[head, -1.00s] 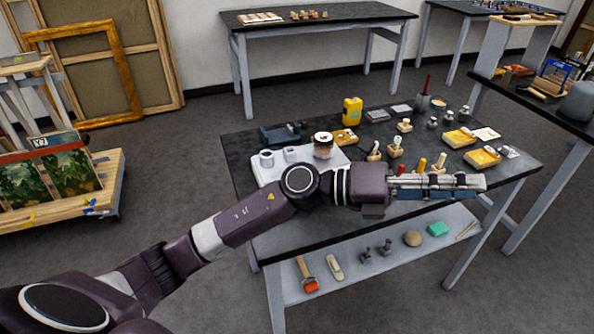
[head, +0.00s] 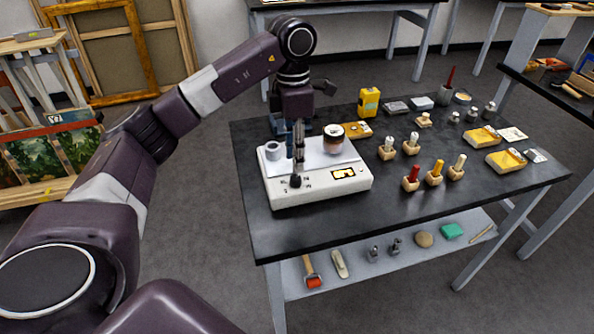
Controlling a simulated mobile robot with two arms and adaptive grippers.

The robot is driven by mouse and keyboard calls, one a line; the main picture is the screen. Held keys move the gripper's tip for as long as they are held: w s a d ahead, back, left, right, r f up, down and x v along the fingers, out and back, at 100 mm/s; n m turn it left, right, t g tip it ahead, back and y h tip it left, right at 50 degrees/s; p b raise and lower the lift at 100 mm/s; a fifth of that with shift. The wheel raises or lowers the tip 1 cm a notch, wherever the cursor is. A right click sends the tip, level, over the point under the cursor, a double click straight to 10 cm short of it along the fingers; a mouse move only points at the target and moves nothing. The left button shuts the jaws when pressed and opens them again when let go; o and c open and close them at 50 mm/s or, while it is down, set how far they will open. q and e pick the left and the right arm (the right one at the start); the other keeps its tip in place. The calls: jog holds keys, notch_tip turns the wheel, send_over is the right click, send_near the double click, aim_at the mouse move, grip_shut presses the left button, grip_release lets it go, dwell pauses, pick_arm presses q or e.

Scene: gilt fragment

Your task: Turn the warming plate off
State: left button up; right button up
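The warming plate (head: 352,184) is a white box with a pale top at the near left of the black-topped table. Its front has a dark knob (head: 296,181) with small markings around it and a small yellow display (head: 343,174). A metal cup (head: 273,151) and a brown jar with a light lid (head: 333,139) stand on its top. My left gripper (head: 298,160) points down over the plate's front left, with its fingertips just above or at the knob. I cannot tell whether they touch it, or how far apart the fingers are. My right gripper is out of view.
Several stamps in wooden blocks (head: 434,178) stand right of the plate. A yellow can (head: 369,102) and yellow packets (head: 506,161) are farther off. The table's front middle is bare. A lower shelf (head: 355,280) holds a roller and other tools.

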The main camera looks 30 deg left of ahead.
aim_at(295, 177)
pick_arm(q)
notch_tip(295, 177, down, 6)
jog(key=shift+s+d+r+p, duration=0.1)
jog(key=shift+s+d+p, duration=0.05)
jog(key=shift+p, duration=0.25)
jog(key=shift+c, duration=0.6)
grip_shut()
